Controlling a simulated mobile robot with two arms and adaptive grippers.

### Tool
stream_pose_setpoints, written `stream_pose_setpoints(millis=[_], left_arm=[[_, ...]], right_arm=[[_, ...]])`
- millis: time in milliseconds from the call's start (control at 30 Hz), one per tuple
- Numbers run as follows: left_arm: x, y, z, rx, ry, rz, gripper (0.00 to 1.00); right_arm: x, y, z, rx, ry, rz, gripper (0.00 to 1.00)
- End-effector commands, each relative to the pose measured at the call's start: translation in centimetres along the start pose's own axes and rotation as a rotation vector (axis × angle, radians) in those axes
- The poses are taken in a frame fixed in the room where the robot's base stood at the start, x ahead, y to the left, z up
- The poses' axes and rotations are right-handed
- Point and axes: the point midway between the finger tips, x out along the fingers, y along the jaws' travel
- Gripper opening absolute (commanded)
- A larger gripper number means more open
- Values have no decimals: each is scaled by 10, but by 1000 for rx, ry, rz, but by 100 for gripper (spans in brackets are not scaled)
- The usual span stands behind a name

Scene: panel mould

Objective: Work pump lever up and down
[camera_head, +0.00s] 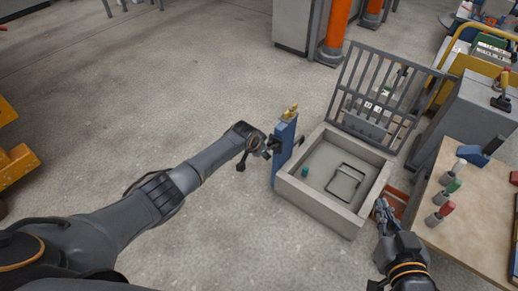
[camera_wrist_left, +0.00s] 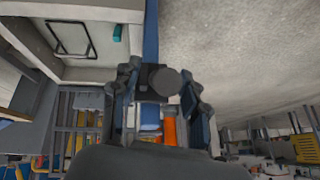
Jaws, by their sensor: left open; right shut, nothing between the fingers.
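A blue post (camera_head: 284,153) stands against the left side of a grey mould box, with a small yellow part (camera_head: 290,112) on top. My left gripper (camera_head: 267,147) reaches in from the left and is close to the post. In the left wrist view the left gripper (camera_wrist_left: 157,100) is open, its fingers on either side of a dark round-ended piece (camera_wrist_left: 165,80) in front of the blue post (camera_wrist_left: 151,30). This piece looks like the pump lever's end; contact cannot be told. My right gripper (camera_head: 381,211) is shut and empty near the box's right front corner.
The mould box (camera_head: 318,203) holds a bent dark frame (camera_head: 345,182) and a small green piece (camera_head: 305,172). A barred grille (camera_head: 375,95) stands upright behind it.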

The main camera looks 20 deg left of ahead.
Motion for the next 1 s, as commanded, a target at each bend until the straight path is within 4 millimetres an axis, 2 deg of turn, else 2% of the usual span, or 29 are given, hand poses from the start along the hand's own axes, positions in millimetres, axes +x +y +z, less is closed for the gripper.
stream_pose_setpoints(millis=[267,800,1000], left_arm=[[-23,-1,0,1,2,-1,45],[-104,0,-1,1,2,0,45],[-117,0,0,1,1,-1,45]], right_arm=[[0,0,0,0,1,0,0],[0,0,0,0,1,0,0],[0,0,0,0,1,0,0]])
